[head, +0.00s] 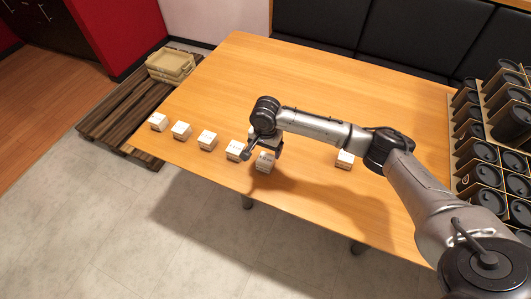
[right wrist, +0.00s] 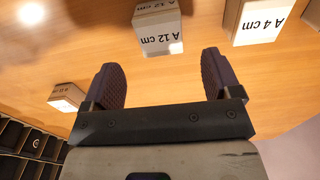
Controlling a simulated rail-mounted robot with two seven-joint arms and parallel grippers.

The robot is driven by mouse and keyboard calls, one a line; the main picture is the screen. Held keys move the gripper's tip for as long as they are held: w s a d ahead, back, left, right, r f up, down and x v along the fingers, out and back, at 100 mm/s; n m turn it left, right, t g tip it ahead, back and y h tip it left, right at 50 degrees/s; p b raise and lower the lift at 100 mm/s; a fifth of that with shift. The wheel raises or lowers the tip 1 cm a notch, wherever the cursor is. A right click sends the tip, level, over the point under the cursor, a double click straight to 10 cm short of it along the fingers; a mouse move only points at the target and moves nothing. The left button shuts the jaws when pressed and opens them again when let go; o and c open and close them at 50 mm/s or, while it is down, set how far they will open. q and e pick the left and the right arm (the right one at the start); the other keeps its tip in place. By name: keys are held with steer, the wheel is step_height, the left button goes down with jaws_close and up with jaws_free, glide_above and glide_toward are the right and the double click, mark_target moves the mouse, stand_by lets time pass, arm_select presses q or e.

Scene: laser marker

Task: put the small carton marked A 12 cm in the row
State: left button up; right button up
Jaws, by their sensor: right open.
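The small white carton marked A 12 cm (right wrist: 158,28) stands upright on the wooden table in the right wrist view, just ahead of the gap between my fingers. In the head view it appears to be the carton (head: 265,162) at the right end of a slanting row near the front edge. My right gripper (right wrist: 163,75) is open and empty, with clear space between its fingertips and the carton. In the head view my right gripper (head: 262,149) is over that end of the row and partly hidden by my wrist. My left gripper is not in view.
A lone carton (head: 345,159) stands to the right. A rack of black-lidded containers (head: 490,130) fills the right side. The table's back (head: 300,75) is clear.

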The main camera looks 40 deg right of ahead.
mark_target(266, 159)
steer(key=shift+r+p, duration=0.55)
steer(key=shift+r, duration=2.05)
steer(key=s+a+f+n+t+y, duration=0.2)
steer(key=s+a+f+n, duration=0.85)
steer(key=s+a, duration=0.45)
steer(key=s+d+n+h, duration=0.1)
steer(key=s+d+n, duration=0.1)
steer(key=s, duration=0.6)
steer(key=s+d+n+t, duration=0.1)
steer(key=s+n, duration=0.1)
steer(key=s, duration=0.6)
steer(key=shift+s+d+r+t+h, duration=0.25)
steer(key=shift+d+r+t+h, duration=0.05)
steer(key=shift+d+r+h, duration=0.1)
steer(key=shift+n, duration=0.25)
